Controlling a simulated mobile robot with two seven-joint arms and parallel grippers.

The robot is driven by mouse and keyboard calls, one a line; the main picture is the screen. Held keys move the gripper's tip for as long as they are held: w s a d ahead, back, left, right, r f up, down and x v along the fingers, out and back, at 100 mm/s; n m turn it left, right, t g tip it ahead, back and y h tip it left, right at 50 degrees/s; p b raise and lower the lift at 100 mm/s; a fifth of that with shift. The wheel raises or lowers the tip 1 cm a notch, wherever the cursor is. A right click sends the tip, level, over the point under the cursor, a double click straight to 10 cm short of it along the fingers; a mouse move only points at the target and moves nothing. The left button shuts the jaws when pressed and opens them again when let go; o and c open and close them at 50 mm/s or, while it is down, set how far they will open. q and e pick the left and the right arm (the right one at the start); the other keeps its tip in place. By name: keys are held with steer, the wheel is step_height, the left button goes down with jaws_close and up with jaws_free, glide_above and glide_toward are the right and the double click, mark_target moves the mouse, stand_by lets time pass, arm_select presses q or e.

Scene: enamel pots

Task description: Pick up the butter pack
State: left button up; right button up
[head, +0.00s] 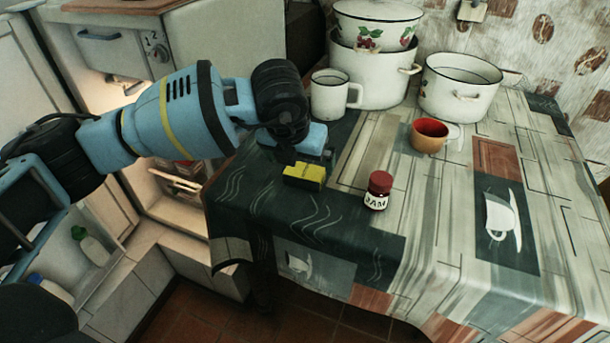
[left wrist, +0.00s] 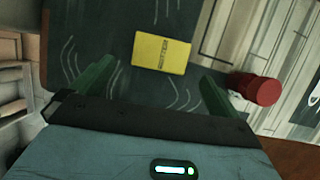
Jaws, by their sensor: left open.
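The butter pack (head: 304,176) is a small yellow block with dark sides, lying on the patterned tablecloth near the left part of the table. In the left wrist view the butter pack (left wrist: 161,53) shows its yellow top with dark lettering, lying beyond and between my two fingertips. My left gripper (head: 310,155) is above the table close to the butter pack; its fingers are hard to make out in the head view. In the left wrist view my left gripper (left wrist: 155,85) is open and empty, with a green finger on each side. My right gripper is not in view.
A red-lidded jam jar (head: 378,190) stands right of the butter pack; it also shows in the left wrist view (left wrist: 262,90). A white mug (head: 333,96), an orange cup (head: 430,137) and white enamel pots (head: 459,86) stand farther back. The front right tablecloth (head: 440,250) is clear.

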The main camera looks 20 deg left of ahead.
mark_target(306, 168)
arm_select(q)
steer(key=shift+w+x, duration=0.15)
steer(key=shift+x, duration=1.15)
steer(key=shift+w+x, duration=0.15)
steer(key=shift+x, duration=1.15)
steer(key=shift+r, duration=0.1)
steer(key=shift+c, duration=0.3)
steer(key=c, duration=1.1)
steer(key=shift+o, duration=0.2)
steer(key=shift+r, duration=0.15)
steer(key=shift+w+r, duration=0.1)
steer(key=shift+r, duration=0.45)
step_height(306, 168, up, 2)
steer(key=shift+r, duration=0.2)
steer(key=s+r, duration=0.1)
steer(key=s, duration=1.5)
steer(key=shift+a+r, duration=0.15)
steer(key=shift+a, duration=0.1)
